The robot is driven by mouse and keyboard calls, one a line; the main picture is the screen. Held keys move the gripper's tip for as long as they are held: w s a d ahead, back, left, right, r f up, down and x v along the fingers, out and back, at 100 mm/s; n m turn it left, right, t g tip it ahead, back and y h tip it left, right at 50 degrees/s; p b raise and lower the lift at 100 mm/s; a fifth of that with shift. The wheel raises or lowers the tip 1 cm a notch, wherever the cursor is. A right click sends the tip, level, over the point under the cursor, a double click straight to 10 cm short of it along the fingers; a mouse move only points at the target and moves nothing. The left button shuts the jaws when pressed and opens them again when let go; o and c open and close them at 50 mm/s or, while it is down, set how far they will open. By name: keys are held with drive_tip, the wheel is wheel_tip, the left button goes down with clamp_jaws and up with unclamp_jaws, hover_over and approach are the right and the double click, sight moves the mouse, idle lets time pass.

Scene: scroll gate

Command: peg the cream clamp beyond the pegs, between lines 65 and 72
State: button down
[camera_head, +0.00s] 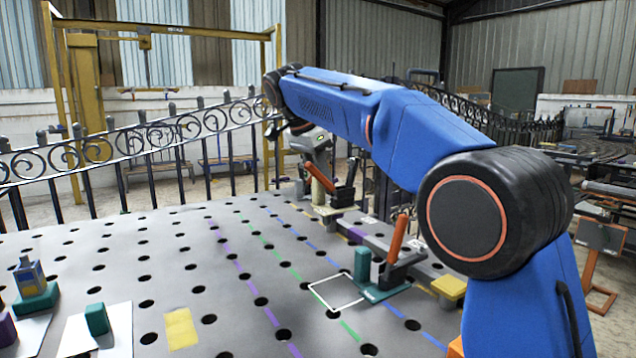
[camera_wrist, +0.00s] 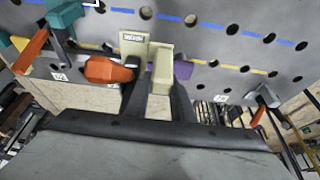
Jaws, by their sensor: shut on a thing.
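The cream clamp (camera_head: 326,211) stands by the far rail of the holed table in the head view, with an orange handle and a dark lever. My gripper (camera_head: 318,160) is over it, shut on a cream upright part. In the wrist view the dark fingers of my gripper (camera_wrist: 158,100) flank the cream part of the clamp (camera_wrist: 163,68), and its orange handle (camera_wrist: 110,70) lies to the left. Whether its base touches the table is unclear. A teal clamp (camera_head: 385,290) with an orange handle stands nearer. Line numbers are too small to read.
A grey rail (camera_head: 385,237) with small labels and a purple piece (camera_head: 355,235) runs along the right edge. A yellow block (camera_head: 448,290) sits near it. A white square outline (camera_head: 338,292) is empty. White mats (camera_head: 112,322) with blocks lie left.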

sight(318, 204)
drive_tip(key=shift+s+a, duration=0.3)
drive_tip(key=shift+a, duration=0.3)
drive_tip(key=shift+f, duration=3.05)
drive_tip(key=shift+f, duration=2.25)
drive_tip(key=c, duration=1.4)
unclamp_jaws()
drive_tip(key=shift+f, duration=0.1)
drive_tip(key=shift+c, duration=0.2)
drive_tip(key=v, duration=1.2)
drive_tip(key=shift+s+a, duration=0.1)
drive_tip(key=shift+s, duration=0.05)
